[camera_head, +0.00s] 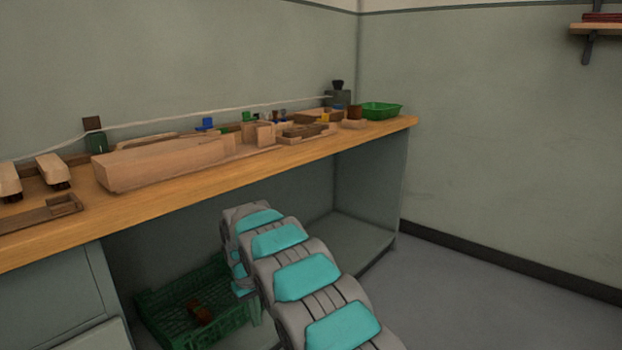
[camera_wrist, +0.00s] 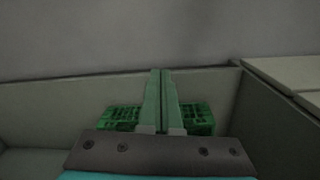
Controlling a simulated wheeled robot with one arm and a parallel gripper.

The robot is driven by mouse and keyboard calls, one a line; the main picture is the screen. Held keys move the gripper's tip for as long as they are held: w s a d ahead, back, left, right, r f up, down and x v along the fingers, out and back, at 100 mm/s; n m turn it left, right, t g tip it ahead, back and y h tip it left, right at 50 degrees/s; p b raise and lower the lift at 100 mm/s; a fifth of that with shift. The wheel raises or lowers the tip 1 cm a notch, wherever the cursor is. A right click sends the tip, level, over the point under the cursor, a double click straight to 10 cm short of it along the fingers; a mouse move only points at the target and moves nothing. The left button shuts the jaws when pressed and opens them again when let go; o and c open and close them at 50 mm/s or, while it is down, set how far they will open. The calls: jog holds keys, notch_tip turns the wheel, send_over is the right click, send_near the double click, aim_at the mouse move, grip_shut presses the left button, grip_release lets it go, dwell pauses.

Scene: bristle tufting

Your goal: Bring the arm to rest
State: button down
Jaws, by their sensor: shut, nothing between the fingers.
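My arm (camera_head: 300,270), grey with turquoise panels, reaches from the lower right toward the space under the workbench in the head view. The same green crate (camera_head: 150,305) stands under the bench in the head view, with a brown item (camera_head: 200,312) inside.
The wooden workbench (camera_head: 370,132) runs along the wall, bearing wooden blocks, brushes (camera_head: 53,170) and a green tray (camera_head: 381,110). A pale cord (camera_head: 230,111) stretches above it. A grey cabinet (camera_head: 55,300) stands at left. Floor (camera_head: 480,290) on the right is clear.

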jog(key=s+d+r+m+p, duration=0.1)
jog(key=s+d+r+m, duration=0.1)
jog(key=s+d+r, duration=0.75)
jog(key=s+d+r+m+p, duration=0.25)
jog(key=s+d+r, duration=0.45)
jog(key=d, duration=0.5)
jog(key=s+d+m+g+p, duration=0.1)
jog(key=s+d, duration=0.3)
jog(key=s, duration=1)
jog(key=s+d+r+m+p, duration=0.1)
jog(key=s+d, duration=0.3)
jog(key=s, duration=1)
jog(key=shift+m+g+y, duration=0.4)
jog(key=shift+m, duration=0.25)
jog(key=shift+s+r, duration=0.1)
